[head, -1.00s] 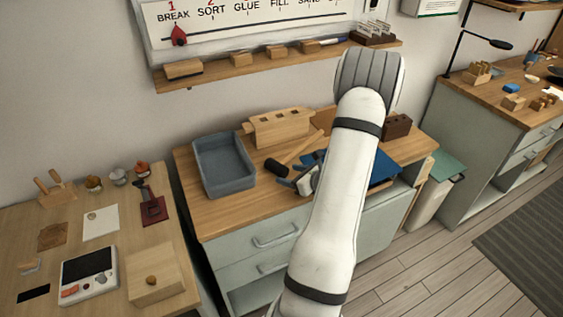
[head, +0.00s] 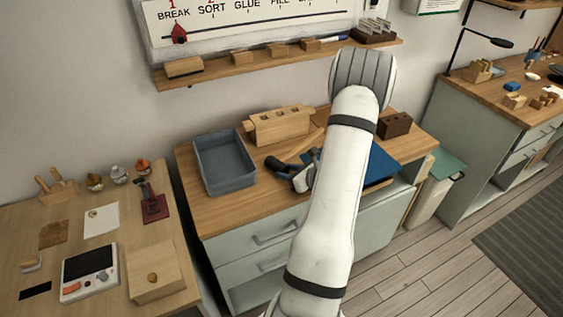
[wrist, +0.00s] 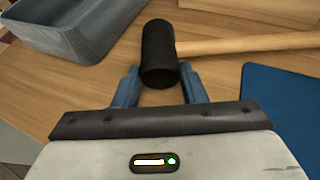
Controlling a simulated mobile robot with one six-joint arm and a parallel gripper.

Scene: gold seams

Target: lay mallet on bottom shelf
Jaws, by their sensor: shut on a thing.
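The mallet has a black cylindrical head (wrist: 158,50) and a pale wooden handle (wrist: 245,43) that runs off to the right in the wrist view. It lies on or just above the wooden worktop. My gripper (wrist: 160,86) has its blue fingers on both sides of the head's near end and is shut on it. In the head view the dark mallet head (head: 275,164) shows left of my gripper, and my arm hides part of the handle. An open space (head: 252,292) shows below the cabinet's drawers, partly hidden by my arm.
A grey-blue tray (head: 224,165) stands left of the mallet, with a slotted wooden block (head: 279,127) behind. A blue mat (head: 381,166) lies to the right, near a dark block (head: 395,124). A wall shelf (head: 270,66) hangs above.

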